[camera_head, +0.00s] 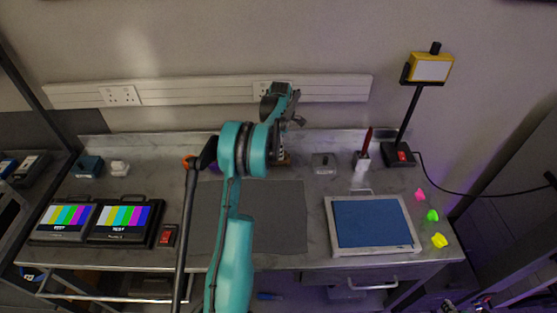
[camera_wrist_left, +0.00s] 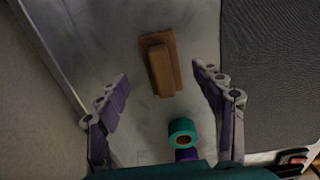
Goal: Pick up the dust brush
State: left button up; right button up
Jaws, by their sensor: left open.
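A brown wooden block-shaped piece, which looks like the dust brush (camera_wrist_left: 161,68), lies on the grey bench top in the left wrist view. No bristles show. In the head view a bit of brown (camera_head: 284,161) shows beside my teal arm, mostly hidden. My left gripper (camera_head: 299,121) is above the back of the bench in the head view. In the left wrist view my left gripper (camera_wrist_left: 161,75) is open and empty, one finger each side of the brush in the picture, with no contact visible. My right gripper is not clearly in view.
A teal tape roll (camera_wrist_left: 182,132) and a purple one (camera_wrist_left: 187,154) lie near the brush. A dark mat (camera_head: 283,225) covers the bench middle. A red-handled tool (camera_head: 367,140) stands upright, left of a lamp (camera_head: 428,68). A blue-topped tray (camera_head: 372,222) is at right.

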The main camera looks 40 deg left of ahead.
pick_arm(q)
jog(key=f, duration=0.3)
jog(key=f+b, duration=0.1)
jog(key=shift+s+a+f, duration=0.15)
jog(key=shift+s+f, duration=0.05)
jog(key=shift+s, duration=0.05)
jog(key=shift+r, duration=0.1)
jog(key=c, duration=1.3)
jog(key=shift+r, duration=0.1)
notch_tip(320, 180, up, 4)
jog(key=shift+r+p, duration=0.2)
jog(key=shift+p, duration=0.55)
jog(key=w+d+r, duration=0.1)
jog(key=w+r, duration=0.1)
jog(key=w, duration=0.1)
jog(key=w+d+r+p, duration=0.1)
jog(key=w+d+r, duration=0.1)
jog(key=w, duration=0.2)
jog(key=w+d+r+p, duration=0.1)
jog(key=w+r, duration=0.1)
jog(key=w, duration=0.1)
jog(key=shift+w+d+r, duration=0.2)
jog(key=shift+w+d, duration=0.15)
